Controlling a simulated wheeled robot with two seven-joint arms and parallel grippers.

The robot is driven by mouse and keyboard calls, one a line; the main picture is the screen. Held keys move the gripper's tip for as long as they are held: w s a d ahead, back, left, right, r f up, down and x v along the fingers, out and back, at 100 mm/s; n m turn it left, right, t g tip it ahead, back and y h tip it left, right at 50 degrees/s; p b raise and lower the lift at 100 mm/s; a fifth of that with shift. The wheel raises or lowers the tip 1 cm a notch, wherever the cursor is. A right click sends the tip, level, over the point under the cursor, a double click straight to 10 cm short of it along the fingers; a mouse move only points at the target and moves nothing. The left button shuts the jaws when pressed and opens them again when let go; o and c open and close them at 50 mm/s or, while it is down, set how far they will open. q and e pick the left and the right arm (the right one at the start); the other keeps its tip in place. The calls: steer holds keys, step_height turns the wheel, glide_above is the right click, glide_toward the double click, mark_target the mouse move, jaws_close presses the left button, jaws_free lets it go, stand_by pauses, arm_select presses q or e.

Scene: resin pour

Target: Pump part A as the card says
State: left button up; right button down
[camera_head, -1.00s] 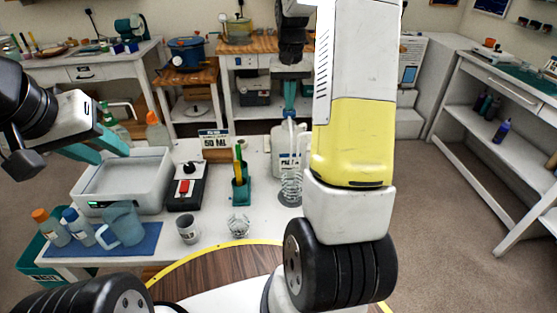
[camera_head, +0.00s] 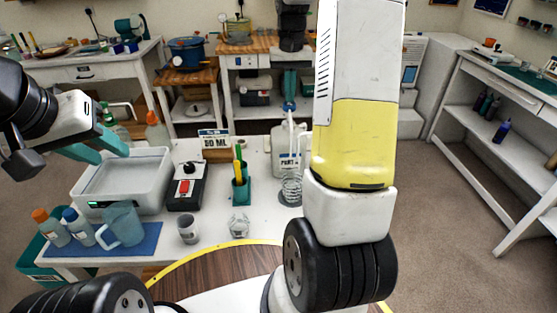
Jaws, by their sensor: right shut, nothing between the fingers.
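The white part A jug (camera_head: 283,163) stands at the back right of the white table, partly behind my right arm. Its blue pump head (camera_head: 289,106) is on top. My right gripper (camera_head: 290,94) points down just above the pump head, fingers shut and empty. A clear ribbed cup (camera_head: 291,187) stands in front of the jug. The card (camera_head: 214,143) stands at the table's back; it seems to read 50 ML. My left gripper (camera_head: 102,152) is open and empty above the grey tub, at the left.
A grey tub (camera_head: 150,200), a black box with a red switch (camera_head: 186,188) and a teal pen holder (camera_head: 241,190) stand on the table. A grey cup (camera_head: 188,229) and a small glass (camera_head: 239,225) are near the front. A blue mat (camera_head: 150,243) holds bottles and a jug.

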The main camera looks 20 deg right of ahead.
steer(key=shift+f, duration=0.75)
steer(key=shift+r, duration=0.8)
steer(key=shift+r, duration=3)
